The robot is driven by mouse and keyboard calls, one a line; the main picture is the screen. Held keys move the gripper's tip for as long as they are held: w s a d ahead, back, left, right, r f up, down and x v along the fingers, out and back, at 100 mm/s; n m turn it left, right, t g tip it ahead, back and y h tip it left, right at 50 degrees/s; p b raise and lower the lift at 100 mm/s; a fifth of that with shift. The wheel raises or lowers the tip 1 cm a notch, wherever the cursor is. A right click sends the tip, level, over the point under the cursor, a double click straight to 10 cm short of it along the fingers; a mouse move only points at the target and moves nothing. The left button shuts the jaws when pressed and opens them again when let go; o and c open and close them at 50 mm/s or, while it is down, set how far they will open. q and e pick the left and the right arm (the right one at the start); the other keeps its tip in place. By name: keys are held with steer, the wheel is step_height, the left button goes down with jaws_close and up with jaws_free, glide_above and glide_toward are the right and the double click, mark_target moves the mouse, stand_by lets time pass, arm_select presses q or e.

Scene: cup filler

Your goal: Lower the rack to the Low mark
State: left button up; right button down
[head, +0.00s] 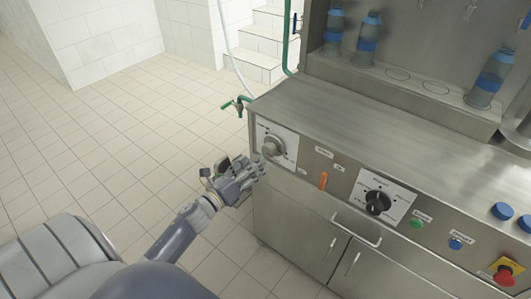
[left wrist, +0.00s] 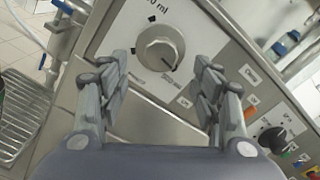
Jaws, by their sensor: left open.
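My left gripper (head: 256,170) is open and empty in front of the left end of the machine's front panel. A round grey knob (head: 273,146) on a white dial plate (head: 290,137) is just beyond its fingertips. In the left wrist view the knob (left wrist: 160,48) shows between and beyond the two spread fingers (left wrist: 162,85), not touched as far as I can see. An orange lever (head: 323,181) stands on the panel to the right of the knob, with small labels near it. I cannot read a Low mark. I cannot tell which part is the rack.
A black selector knob (head: 377,203), a green button (head: 417,224), a blue button (head: 456,244) and a red emergency button (head: 504,276) line the panel. A green tap (head: 238,104) projects at the left corner. The tiled floor at left is clear.

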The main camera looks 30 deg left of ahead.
mark_target(267, 153)
arm_select(q)
steer(key=w, duration=0.7)
steer(key=shift+d+p, duration=0.35)
arm_select(e)
steer(key=shift+d+r, duration=0.45)
steer(key=shift+d, duration=0.3)
arm_select(q)
steer(key=shift+s, duration=0.1)
steer(key=c, duration=1.1)
arm_select(e)
steer(key=shift+a, duration=0.1)
